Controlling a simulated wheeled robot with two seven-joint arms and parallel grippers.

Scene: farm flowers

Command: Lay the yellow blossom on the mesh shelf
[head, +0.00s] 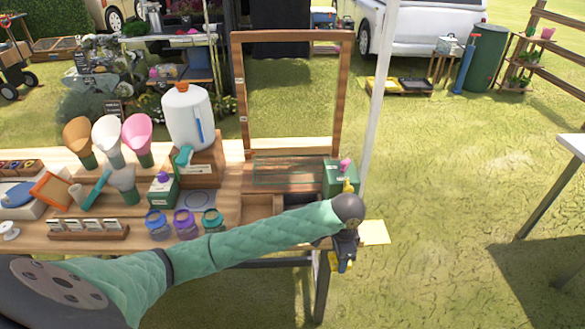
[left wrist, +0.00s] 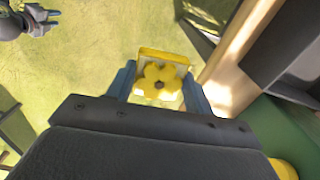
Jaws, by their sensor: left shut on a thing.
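The yellow blossom (left wrist: 160,82) shows in the left wrist view, face towards the camera with a dark centre. It sits between the two blue fingers of my left gripper (left wrist: 158,88), which is shut on it. A pale, yellow-edged piece shows behind it. In the head view my left gripper (head: 343,258) hangs at the right end of the wooden table, pointing down; the blossom is hard to make out there. What looks like the mesh shelf (head: 288,172), a green-edged panel, lies at the foot of an upright wooden frame, left of and behind the gripper. My right gripper (left wrist: 38,20) shows small in the left wrist view.
A green box (head: 340,178) with a pink top piece stands right of the mesh. A white jug (head: 188,117), cones and several small jars crowd the table's left. A pale post (head: 374,95) rises behind the gripper. A yellow square (head: 376,232) shows beside it. Open grass lies right.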

